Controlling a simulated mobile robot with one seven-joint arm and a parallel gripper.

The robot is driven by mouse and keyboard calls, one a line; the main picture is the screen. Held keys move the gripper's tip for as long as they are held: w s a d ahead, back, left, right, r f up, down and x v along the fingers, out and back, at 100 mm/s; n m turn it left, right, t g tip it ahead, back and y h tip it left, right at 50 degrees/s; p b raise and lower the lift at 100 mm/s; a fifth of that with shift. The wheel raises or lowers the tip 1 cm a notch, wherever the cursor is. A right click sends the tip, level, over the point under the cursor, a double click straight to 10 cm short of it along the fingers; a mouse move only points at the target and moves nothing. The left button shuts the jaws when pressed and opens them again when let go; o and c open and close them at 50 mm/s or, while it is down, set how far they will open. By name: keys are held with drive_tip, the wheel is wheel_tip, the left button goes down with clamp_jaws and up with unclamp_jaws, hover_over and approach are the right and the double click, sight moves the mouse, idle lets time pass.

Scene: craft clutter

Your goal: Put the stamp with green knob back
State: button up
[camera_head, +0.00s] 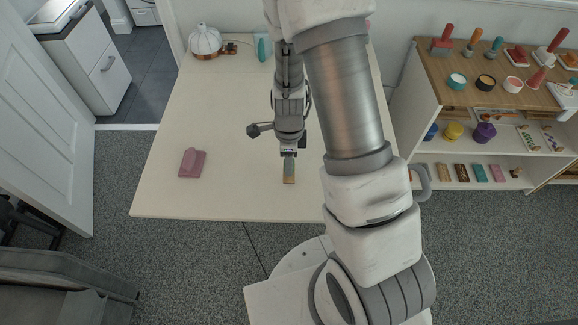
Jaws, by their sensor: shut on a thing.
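My gripper (289,153) is over the white table, pointing down, shut on a small block-like thing. That thing, taken as the stamp with the green knob (289,171), shows a grey-green upper part and a tan lower edge. Its top end is hidden by the gripper, and I cannot tell whether it touches the table. A pink stamp-like block with a raised handle (191,163) sits on the table to the left, apart from my gripper.
The table (230,120) is mostly bare. A white lidded pot (205,40) and a teal item (263,47) stand at its back. At right, a wooden-topped shelf (433,82) holds stamps, paint pots and coloured blocks. My arm hides part of the table's right side.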

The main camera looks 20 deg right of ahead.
drive_tip(key=shift+f, duration=1.2)
drive_tip(key=shift+f, duration=0.2)
drive_tip(key=o, duration=1)
drive_tip(key=shift+o, duration=0.2)
drive_tip(key=shift+r, duration=0.1)
